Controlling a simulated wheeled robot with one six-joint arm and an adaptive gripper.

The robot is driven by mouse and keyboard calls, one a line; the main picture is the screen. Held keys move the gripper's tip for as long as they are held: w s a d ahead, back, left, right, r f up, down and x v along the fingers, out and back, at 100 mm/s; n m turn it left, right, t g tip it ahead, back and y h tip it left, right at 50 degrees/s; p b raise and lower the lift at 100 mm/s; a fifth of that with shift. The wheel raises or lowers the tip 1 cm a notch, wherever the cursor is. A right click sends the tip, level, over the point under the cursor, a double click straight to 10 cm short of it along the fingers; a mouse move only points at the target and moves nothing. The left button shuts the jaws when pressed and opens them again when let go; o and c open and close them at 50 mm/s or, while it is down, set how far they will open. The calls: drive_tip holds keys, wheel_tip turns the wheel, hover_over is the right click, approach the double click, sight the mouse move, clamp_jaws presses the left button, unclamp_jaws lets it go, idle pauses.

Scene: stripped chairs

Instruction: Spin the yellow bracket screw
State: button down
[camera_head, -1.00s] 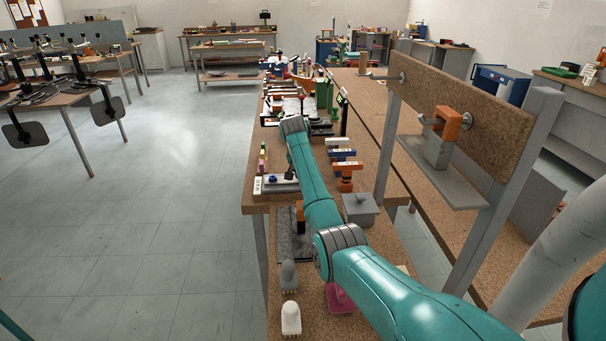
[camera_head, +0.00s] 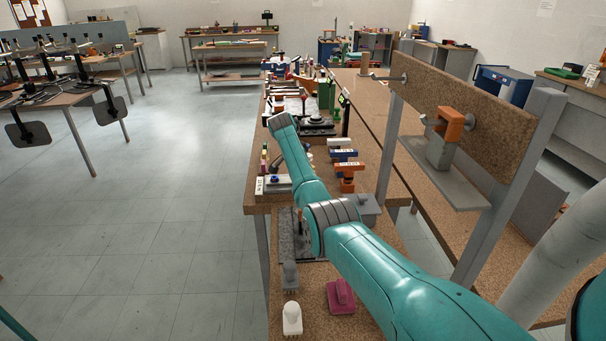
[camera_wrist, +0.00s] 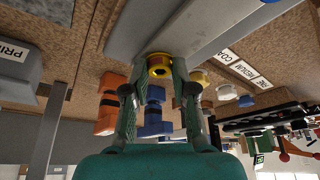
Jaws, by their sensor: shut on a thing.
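The yellow bracket screw (camera_wrist: 159,62) shows in the wrist view as a yellow round head under a grey bracket bar (camera_wrist: 150,25). My gripper (camera_wrist: 159,80) has its two green fingers on either side of it, shut on it. In the head view my arm hides my gripper and the yellow screw.
Orange (camera_head: 347,170) and blue (camera_head: 344,154) clamp-like parts stand on the bench right of my arm. A pink brush-like thing (camera_head: 340,296) and a white one (camera_head: 292,318) are near the front. A grey stand with a shelf (camera_head: 445,185) rises at the right. The floor at left is clear.

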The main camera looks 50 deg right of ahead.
idle(0.3)
drive_tip(key=c, duration=0.9)
unclamp_jaws()
drive_tip(key=shift+c, duration=0.2)
drive_tip(key=v, duration=1.2)
